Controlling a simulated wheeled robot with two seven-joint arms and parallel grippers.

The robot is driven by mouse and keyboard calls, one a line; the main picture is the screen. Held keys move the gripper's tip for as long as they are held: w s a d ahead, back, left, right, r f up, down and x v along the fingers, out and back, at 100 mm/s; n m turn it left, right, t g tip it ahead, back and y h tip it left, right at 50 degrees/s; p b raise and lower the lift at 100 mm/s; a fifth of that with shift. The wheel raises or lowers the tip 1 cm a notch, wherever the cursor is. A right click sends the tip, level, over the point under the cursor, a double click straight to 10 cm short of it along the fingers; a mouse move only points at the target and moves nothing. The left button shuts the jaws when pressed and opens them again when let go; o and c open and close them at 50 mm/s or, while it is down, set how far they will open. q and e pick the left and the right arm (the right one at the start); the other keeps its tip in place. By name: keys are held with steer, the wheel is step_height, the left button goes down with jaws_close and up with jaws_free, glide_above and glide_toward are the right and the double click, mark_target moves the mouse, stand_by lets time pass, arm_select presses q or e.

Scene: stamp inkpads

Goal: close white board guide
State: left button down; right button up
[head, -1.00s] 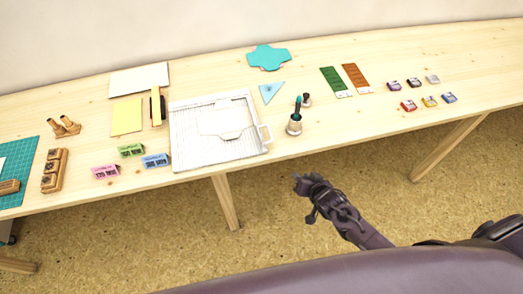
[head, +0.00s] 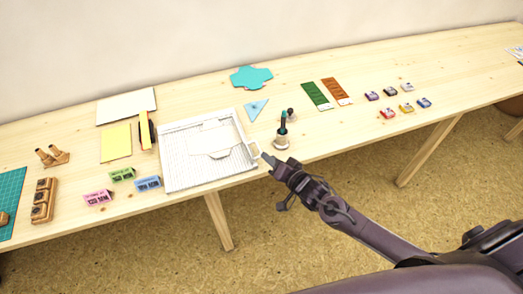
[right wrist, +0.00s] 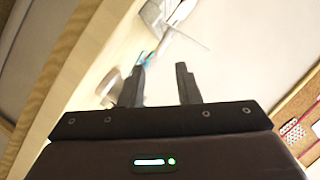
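The white gridded board (head: 178,176) lies flat on the wooden table. Its white guide (head: 214,150) spreads over the middle and right of the board, with a small handle-like tab (head: 254,151) at the right edge. The guide's exact angle is hard to tell. My right gripper (head: 267,160) is near the table's front edge, just right of the board's front right corner. In the right wrist view its two fingers (right wrist: 160,82) stand apart with nothing between them. My left gripper is out of view.
A teal-handled stand (head: 282,138) is close to my right gripper, at its upper right. Pink, green and blue blocks (head: 148,184) lie left of the board. Several small inkpads (head: 406,107) sit farther right.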

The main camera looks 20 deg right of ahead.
steer(key=x, duration=0.6)
steer(key=shift+w, duration=0.1)
steer(key=shift+d, duration=0.1)
jaws_close()
